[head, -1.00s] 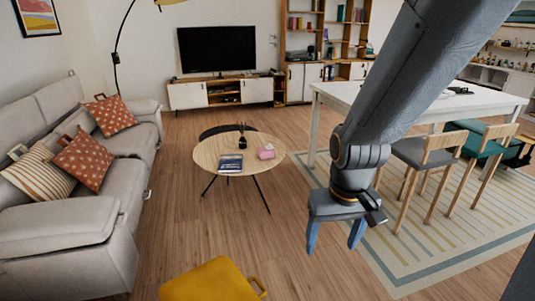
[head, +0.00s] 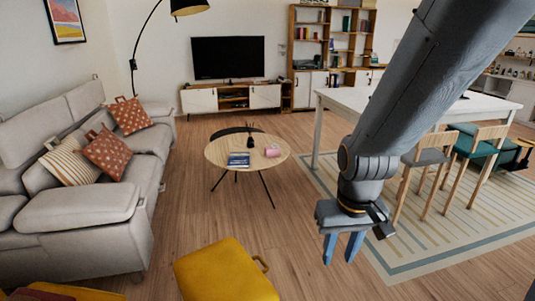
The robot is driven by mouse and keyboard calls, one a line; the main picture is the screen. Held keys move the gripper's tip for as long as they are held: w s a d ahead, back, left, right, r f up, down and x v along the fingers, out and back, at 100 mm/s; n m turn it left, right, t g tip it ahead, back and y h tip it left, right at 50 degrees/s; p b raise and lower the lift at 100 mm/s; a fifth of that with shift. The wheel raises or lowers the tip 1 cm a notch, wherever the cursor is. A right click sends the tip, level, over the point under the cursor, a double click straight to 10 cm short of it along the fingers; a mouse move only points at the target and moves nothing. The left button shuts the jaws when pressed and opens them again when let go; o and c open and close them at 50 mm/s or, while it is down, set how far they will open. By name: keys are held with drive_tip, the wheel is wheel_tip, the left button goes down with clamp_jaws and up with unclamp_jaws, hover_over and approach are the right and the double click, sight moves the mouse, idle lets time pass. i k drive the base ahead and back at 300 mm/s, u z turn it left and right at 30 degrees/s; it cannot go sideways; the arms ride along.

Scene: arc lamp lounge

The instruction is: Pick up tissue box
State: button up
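A small pink box (head: 272,151), which looks like the tissue box, sits on the right part of the round wooden coffee table (head: 220,149). It is small in the head view, so its details are unclear. My gripper (head: 341,248) hangs in the right half of the view, its two blue fingers pointing down with a gap between them. It is empty and well apart from the box, on the near side of the coffee table and to its right.
A blue book (head: 238,160) and a dark item (head: 250,141) share the coffee table. A yellow ottoman (head: 225,272) stands in front. A grey sofa (head: 85,215) lines the left; a white table (head: 331,102) and stools (head: 428,158) are right. Bare floor surrounds the coffee table.

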sight(269, 152)
drive_tip(key=z, duration=0.4)
drive_tip(key=i, duration=1.2)
drive_tip(key=z, duration=0.4)
drive_tip(key=i, duration=2.1)
drive_tip(key=u, duration=1)
drive_tip(key=i, duration=1.35)
drive_tip(key=u, duration=0.7)
